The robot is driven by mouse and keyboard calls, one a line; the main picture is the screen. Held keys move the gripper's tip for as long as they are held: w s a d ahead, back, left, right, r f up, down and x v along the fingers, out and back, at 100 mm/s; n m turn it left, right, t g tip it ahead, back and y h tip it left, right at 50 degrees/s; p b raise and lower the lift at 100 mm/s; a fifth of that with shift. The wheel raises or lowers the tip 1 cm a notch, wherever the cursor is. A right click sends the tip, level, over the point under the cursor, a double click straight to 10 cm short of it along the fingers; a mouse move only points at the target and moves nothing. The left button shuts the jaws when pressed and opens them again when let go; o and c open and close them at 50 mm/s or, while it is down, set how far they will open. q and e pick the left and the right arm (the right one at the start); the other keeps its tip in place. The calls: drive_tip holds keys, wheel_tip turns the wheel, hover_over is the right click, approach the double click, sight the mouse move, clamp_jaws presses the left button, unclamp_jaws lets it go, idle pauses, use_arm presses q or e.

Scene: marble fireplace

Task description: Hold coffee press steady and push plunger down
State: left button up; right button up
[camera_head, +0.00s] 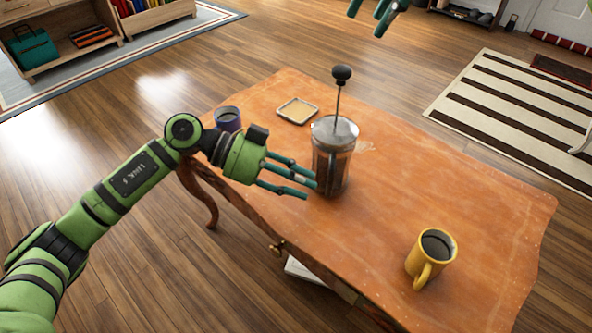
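The coffee press (333,160) stands upright on the orange wooden table (440,190). It has a glass body with dark contents, a metal lid, and a raised plunger rod with a black knob (341,73) on top. My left gripper (311,186) reaches in from the left, its teal fingers spread and open at the lower left side of the press. The fingertips are at or very near the glass; I cannot tell whether they touch. My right gripper (375,18) shows only as teal fingers, apart and empty, at the top edge, above and beyond the knob.
A yellow mug (432,259) with dark liquid stands at the table's near right. A purple mug (228,119) and a small tan tray (297,111) are left of the press.

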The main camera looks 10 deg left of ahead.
sight(328, 200)
use_arm(q)
drive_tip(key=shift+n+t, duration=0.3)
drive_tip(key=shift+n, duration=0.2)
drive_tip(key=d, duration=0.2)
drive_tip(key=w+d+f, duration=0.1)
drive_tip(key=d, duration=0.1)
drive_tip(key=d+f, duration=0.1)
drive_tip(key=shift+w+d+f, duration=0.2)
drive_tip(key=shift+w+d, duration=0.2)
